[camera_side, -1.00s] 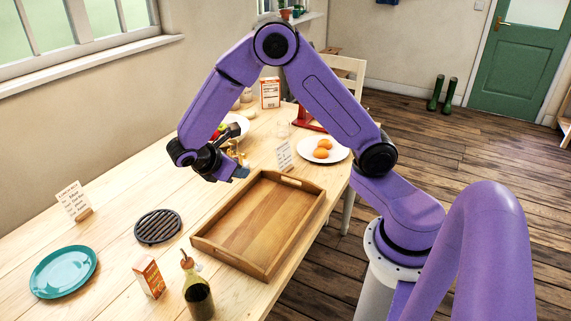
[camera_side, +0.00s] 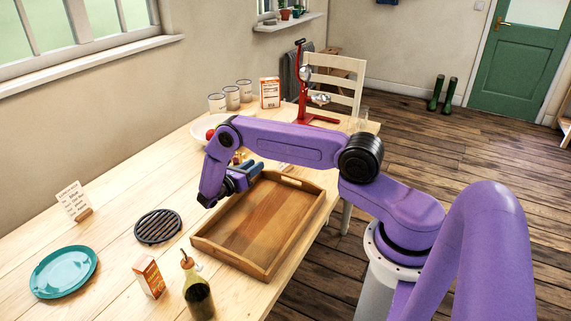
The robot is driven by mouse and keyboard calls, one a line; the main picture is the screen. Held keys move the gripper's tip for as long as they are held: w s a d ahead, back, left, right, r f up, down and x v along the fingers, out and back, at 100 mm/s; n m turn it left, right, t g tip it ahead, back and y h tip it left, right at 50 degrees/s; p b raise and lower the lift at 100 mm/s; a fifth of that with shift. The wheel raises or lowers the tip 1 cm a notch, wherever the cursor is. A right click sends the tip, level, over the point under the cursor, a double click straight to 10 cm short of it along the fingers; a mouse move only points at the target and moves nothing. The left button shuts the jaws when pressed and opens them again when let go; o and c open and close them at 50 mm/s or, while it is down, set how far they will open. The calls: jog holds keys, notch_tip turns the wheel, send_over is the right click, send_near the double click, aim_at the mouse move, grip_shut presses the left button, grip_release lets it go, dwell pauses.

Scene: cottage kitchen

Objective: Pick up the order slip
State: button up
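Two printed white cards on small wooden stands are on the table; I cannot tell which is the order slip. One card (camera_side: 73,200) stands upright at the left, behind the teal plate, with nothing touching it. The other stands beyond the tray; my forearm now hides most of it, leaving only its lower edge (camera_side: 285,167) in sight. My gripper (camera_side: 257,172) is low at the far left corner of the wooden tray, its dark fingers directed right towards that second card. Whether the fingers are apart or closed is unclear at this angle.
The empty wooden tray (camera_side: 208,242) lies in front of my gripper. A round black trivet (camera_side: 158,227), teal plate (camera_side: 63,272), orange-white carton (camera_side: 149,277) and oil bottle (camera_side: 199,297) are nearer. Canisters (camera_side: 232,98), a box (camera_side: 270,92) and a red stand (camera_side: 302,90) are at the back.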

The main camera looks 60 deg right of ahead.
jog(key=d, duration=0.5)
jog(key=s+d, duration=0.1)
jog(key=d, duration=0.5)
jog(key=s+d, duration=0.1)
jog(key=d, duration=0.5)
jog(key=shift+s+f, duration=0.1)
jog(key=shift+s, duration=0.1)
jog(key=shift+a, duration=0.1)
grip_shut()
